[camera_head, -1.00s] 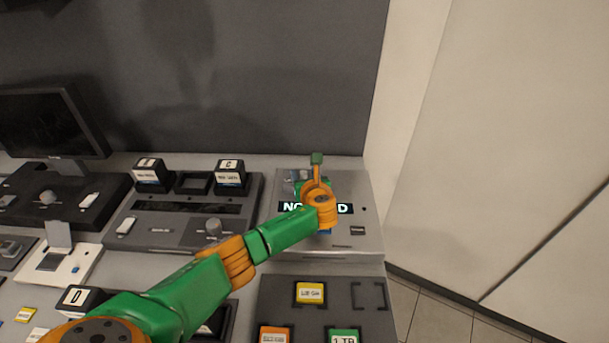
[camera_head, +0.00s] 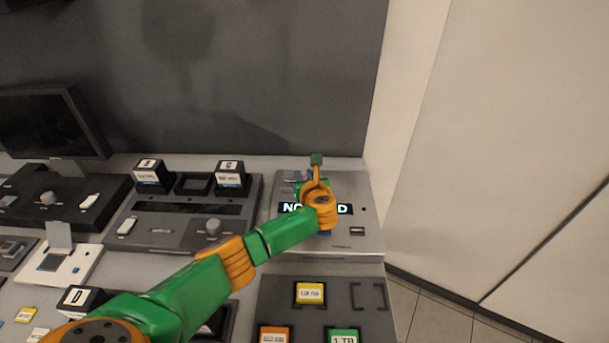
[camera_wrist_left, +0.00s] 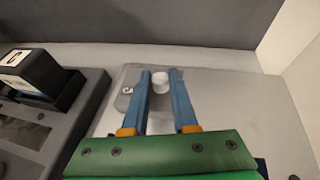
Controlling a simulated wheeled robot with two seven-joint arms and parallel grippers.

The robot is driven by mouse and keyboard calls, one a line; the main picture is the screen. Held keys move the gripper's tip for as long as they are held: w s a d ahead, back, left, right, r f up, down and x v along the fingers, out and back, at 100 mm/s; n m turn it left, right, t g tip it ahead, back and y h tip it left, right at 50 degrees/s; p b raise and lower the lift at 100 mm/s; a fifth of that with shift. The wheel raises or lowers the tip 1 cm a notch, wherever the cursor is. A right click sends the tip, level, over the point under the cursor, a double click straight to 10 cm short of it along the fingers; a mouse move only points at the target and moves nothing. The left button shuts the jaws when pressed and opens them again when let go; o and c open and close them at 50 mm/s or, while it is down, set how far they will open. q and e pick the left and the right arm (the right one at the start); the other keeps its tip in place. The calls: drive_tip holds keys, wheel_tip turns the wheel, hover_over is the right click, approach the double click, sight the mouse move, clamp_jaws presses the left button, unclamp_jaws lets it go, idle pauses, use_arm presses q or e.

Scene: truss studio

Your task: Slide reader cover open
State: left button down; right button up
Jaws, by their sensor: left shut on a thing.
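The reader (camera_head: 362,238) is a light grey box at the back right of the desk, with a lit display partly covered by my left arm in the head view. In the left wrist view, its top carries a grey cover plate (camera_wrist_left: 128,101) with a pale round knob (camera_wrist_left: 160,84). My left gripper (camera_wrist_left: 160,73) has its two blue fingers on either side of this knob and is shut on it. In the head view the wrist hides most of the cover and the fingertips. My right gripper is not in view.
A dark console (camera_head: 165,232) with black labelled blocks stands left of the reader. In front is a grey card tray (camera_head: 275,293) with yellow, orange and green cards. A monitor (camera_head: 50,123) is at far left. A dark wall stands behind and a pale wall to the right.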

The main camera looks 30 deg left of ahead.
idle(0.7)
use_arm(q)
drive_tip(key=d+b, duration=0.1)
drive_tip(key=w+d+b, duration=0.1)
drive_tip(key=d, duration=0.1)
drive_tip(key=w+d+b, duration=0.1)
drive_tip(key=b, duration=0.1)
drive_tip(key=shift+d+f, duration=0.15)
drive_tip(key=shift+f, duration=0.2)
drive_tip(key=d, duration=0.1)
drive_tip(key=w+d, duration=0.1)
drive_tip(key=d, duration=0.1)
drive_tip(key=shift+w+d+r+b, duration=0.25)
drive_tip(key=shift+w+d+b, duration=0.05)
drive_tip(key=shift+w+d, duration=0.1)
drive_tip(key=shift+a, duration=0.2)
drive_tip(key=c, duration=1)
unclamp_jaws()
drive_tip(key=o, duration=0.3)
drive_tip(key=shift+w, duration=0.1)
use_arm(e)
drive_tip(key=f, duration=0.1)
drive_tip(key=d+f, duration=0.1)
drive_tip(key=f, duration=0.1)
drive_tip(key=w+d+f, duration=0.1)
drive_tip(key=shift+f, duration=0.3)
